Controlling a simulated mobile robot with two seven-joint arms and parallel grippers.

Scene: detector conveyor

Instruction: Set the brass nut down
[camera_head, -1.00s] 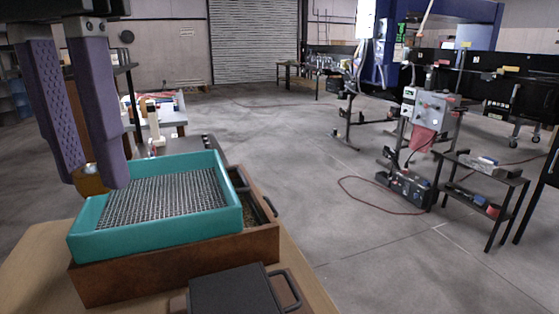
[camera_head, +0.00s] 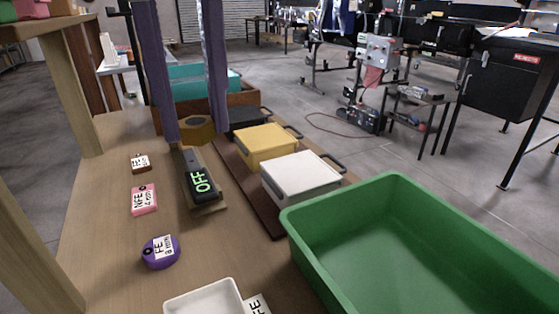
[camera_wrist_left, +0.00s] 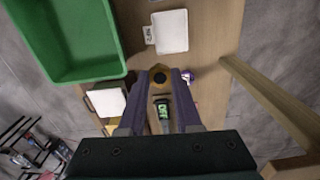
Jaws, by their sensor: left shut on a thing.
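The brass nut (camera_head: 198,126) is a gold hexagonal piece held between the fingertips of my left gripper (camera_head: 195,132), above the far end of a dark detector (camera_head: 187,165) whose green display reads OFF. In the left wrist view the nut (camera_wrist_left: 154,68), with a dark round hole, sits between the tips of the purple fingers (camera_wrist_left: 159,76). The detector's display (camera_wrist_left: 163,111) shows between the fingers there. I cannot tell whether the nut touches anything below it. My right gripper is not in view.
Brown, pink (camera_head: 144,200) and purple (camera_head: 161,252) labelled pieces lie left of the detector. Black, yellow (camera_head: 266,145) and white (camera_head: 300,178) handled boxes stand to its right. A green bin (camera_head: 420,225), white tray (camera_head: 205,298) and teal sieve (camera_head: 190,92) surround it. A wooden post stands left.

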